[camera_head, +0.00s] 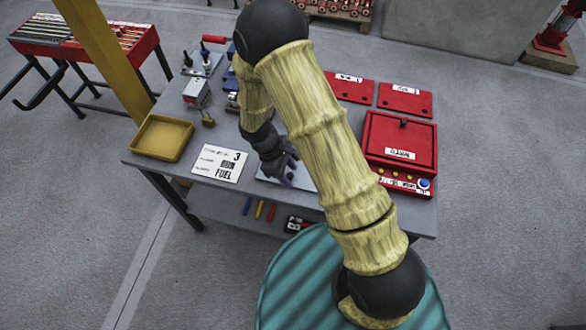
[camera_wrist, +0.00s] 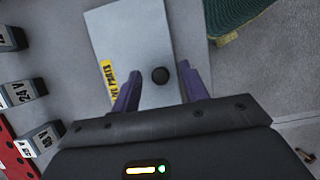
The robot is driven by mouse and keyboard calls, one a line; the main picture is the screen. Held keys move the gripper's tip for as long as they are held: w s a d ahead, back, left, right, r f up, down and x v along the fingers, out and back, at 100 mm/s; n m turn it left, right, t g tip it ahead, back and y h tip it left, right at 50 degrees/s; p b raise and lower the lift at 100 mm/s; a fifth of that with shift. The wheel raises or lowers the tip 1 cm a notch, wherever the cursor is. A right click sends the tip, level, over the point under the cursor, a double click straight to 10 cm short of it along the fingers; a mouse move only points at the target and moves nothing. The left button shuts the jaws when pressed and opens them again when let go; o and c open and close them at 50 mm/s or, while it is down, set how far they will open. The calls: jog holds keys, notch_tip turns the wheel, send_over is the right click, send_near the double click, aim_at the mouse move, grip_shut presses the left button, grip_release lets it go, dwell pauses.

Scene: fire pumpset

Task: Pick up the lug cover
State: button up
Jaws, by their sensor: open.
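A flat light-grey plate, likely the lug cover (camera_wrist: 135,40), lies on the table in the wrist view. It has a round black knob (camera_wrist: 159,75) and a yellow label (camera_wrist: 108,82) along its left edge, partly legible as "LIVE PARTS". My gripper (camera_wrist: 159,85) is open, with one purple finger on each side of the knob and nothing held. The fingers overlap the plate's near part in the picture; whether they touch it I cannot tell. In the head view the plate (camera_head: 302,180) shows partly behind my gripper (camera_head: 288,172) and arm.
A white "RUN FUEL" card (camera_head: 219,163) and a yellow tray (camera_head: 162,138) lie left. A red box (camera_head: 400,138) and red panels (camera_head: 405,99) stand right. Small labelled blocks, one reading "24 V" (camera_wrist: 22,93), line the wrist view's left side. A teal ribbed surface (camera_wrist: 235,12) is nearby.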

dwell(0.4)
jog(key=c, duration=0.9)
jog(key=shift+w+a, duration=0.1)
grip_shut()
notch_tip(320, 180, up, 10)
jog(key=shift+b, duration=0.4)
